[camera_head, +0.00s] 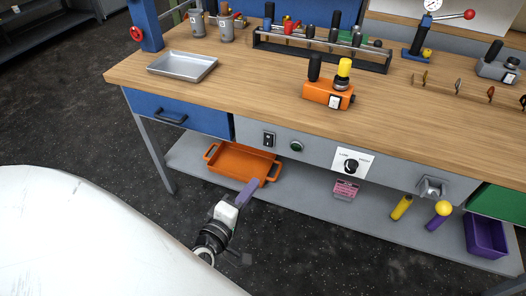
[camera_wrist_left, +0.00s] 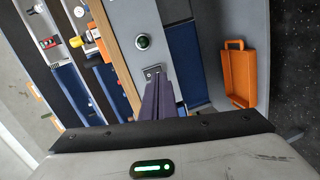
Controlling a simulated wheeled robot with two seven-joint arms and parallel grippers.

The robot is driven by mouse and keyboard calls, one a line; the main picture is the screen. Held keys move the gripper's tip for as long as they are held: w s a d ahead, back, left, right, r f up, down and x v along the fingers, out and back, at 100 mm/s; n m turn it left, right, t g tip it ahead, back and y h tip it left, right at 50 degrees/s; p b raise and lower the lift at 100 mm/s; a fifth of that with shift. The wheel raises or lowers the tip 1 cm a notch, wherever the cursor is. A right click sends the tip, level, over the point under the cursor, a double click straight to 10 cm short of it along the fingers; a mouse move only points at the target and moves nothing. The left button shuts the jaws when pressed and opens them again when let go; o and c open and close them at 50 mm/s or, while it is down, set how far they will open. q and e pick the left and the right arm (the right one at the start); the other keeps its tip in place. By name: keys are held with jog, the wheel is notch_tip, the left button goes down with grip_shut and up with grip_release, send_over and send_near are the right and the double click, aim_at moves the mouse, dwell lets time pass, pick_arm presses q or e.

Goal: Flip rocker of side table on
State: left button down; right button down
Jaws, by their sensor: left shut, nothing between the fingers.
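The rocker (camera_head: 268,140) is a small dark switch in a plate on the grey front panel of the wood-topped table (camera_head: 220,90). It also shows in the left wrist view (camera_wrist_left: 153,72), just beyond my fingertips and partly covered by them. Which way it is tipped is too small to tell. My left gripper (camera_head: 250,188) is shut and empty, its purple fingers together and pointing toward the panel. In the head view it is below the rocker and apart from it. In the left wrist view the fingers (camera_wrist_left: 157,88) line up with the rocker. My right gripper is in neither view.
A green button (camera_head: 296,147) is right of the rocker, then a knob (camera_head: 351,166) on a white plate. A blue drawer (camera_head: 178,112) is to the left. An orange tray (camera_head: 236,163) lies on the lower shelf, behind my gripper. The floor in front is clear.

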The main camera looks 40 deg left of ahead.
pick_arm(q)
jog(key=a+n, duration=0.1)
jog(key=a+n+y, duration=0.1)
jog(key=shift+w+a+r+n, duration=0.15)
jog(key=shift+a+r+n, duration=0.15)
jog(key=b, duration=0.1)
send_near(267, 145)
jog(key=x, duration=0.5)
jog(key=shift+w, duration=0.2)
jog(key=shift+w+a, duration=0.1)
jog(key=shift+w, duration=0.4)
